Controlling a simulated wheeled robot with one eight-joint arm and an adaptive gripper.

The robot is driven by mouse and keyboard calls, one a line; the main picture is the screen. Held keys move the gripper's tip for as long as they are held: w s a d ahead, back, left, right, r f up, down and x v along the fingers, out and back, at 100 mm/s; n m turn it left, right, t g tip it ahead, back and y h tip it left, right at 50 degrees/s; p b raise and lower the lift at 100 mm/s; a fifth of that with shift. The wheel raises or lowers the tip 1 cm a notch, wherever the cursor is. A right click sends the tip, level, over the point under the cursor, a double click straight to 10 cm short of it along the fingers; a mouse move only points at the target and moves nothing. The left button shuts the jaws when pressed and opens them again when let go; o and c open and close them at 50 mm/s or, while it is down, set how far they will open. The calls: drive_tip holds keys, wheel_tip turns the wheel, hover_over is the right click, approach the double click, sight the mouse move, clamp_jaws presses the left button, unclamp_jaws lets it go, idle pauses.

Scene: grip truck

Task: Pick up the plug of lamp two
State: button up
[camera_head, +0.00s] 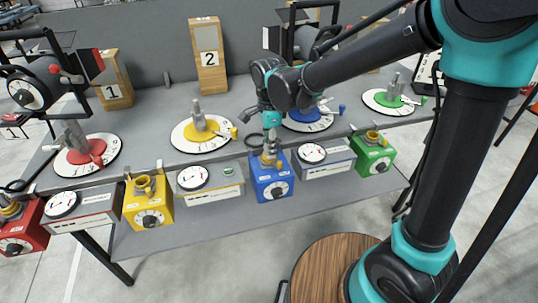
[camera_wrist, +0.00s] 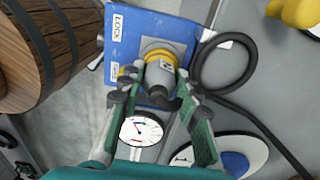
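A grey plug (camera_wrist: 165,72) sits in a yellow-ringed socket on the blue box (camera_wrist: 140,45), which is marked LOCK. A black cable (camera_wrist: 205,65) loops beside it. Which lamp this cable serves cannot be told. My gripper (camera_wrist: 158,88) is open, with one finger on each side of the plug and the tips near it; contact is unclear. In the head view my gripper (camera_head: 270,150) is low over the blue box (camera_head: 272,188), partly hiding the plug. The block marked 2 (camera_head: 208,56) stands behind a white dial with a yellow centre (camera_head: 204,147).
A yellow box (camera_head: 148,217), green box (camera_head: 374,165) and red box (camera_head: 20,245) stand along the front edge of the grey table (camera_head: 160,105), with white gauges (camera_head: 193,178) between them. A wooden barrel (camera_wrist: 40,50) is beside the blue box in the wrist view.

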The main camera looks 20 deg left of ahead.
clamp_jaws()
drive_tip(key=shift+r, duration=0.1)
